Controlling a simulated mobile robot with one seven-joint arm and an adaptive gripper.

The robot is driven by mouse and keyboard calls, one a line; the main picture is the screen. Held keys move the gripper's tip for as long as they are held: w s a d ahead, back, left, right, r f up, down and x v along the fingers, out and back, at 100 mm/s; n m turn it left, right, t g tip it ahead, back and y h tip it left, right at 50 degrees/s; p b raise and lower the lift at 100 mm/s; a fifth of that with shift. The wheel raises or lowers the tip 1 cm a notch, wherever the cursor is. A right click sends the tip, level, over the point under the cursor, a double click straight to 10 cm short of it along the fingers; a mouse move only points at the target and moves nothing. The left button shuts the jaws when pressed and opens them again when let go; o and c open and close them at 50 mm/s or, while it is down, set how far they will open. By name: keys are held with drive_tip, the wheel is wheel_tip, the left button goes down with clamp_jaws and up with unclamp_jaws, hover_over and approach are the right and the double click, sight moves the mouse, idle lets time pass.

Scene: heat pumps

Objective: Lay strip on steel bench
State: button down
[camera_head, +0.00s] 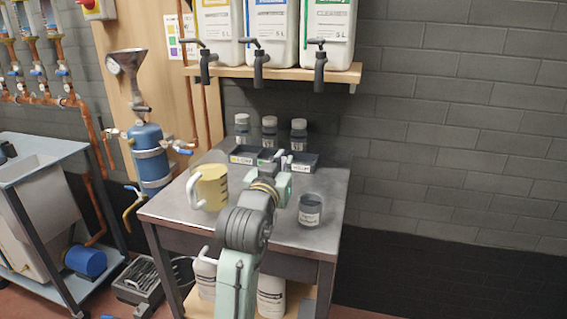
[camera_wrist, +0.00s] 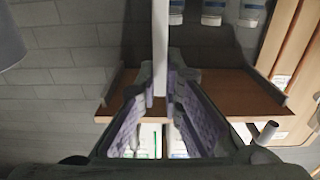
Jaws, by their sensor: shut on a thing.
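The strip (camera_wrist: 160,45) is narrow and white. In the wrist view it runs from between the fingertips to the top edge of the picture. My gripper (camera_wrist: 160,88) is shut on it, with a purple ribbed pad on each finger. In the head view my gripper (camera_head: 270,162) is above the back part of the steel bench (camera_head: 255,232), partly hidden by my own wrist. The strip is hard to make out there, and I cannot tell whether it touches the bench.
Two dark trays (camera_head: 302,162) and several lidded jars (camera_head: 269,130) stand at the back of the bench. A yellow jug (camera_head: 211,187) is left, a dark labelled pot (camera_head: 310,211) right. A shelf (camera_head: 290,73) with canisters and taps overhangs behind. The bench's front right is clear.

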drive_tip(key=shift+f, duration=0.25)
drive_tip(key=c, duration=1.8)
unclamp_jaws()
drive_tip(key=shift+o, duration=0.2)
drive_tip(key=b+v, duration=0.2)
drive_tip(key=v, duration=1)
drive_tip(key=shift+r, duration=0.3)
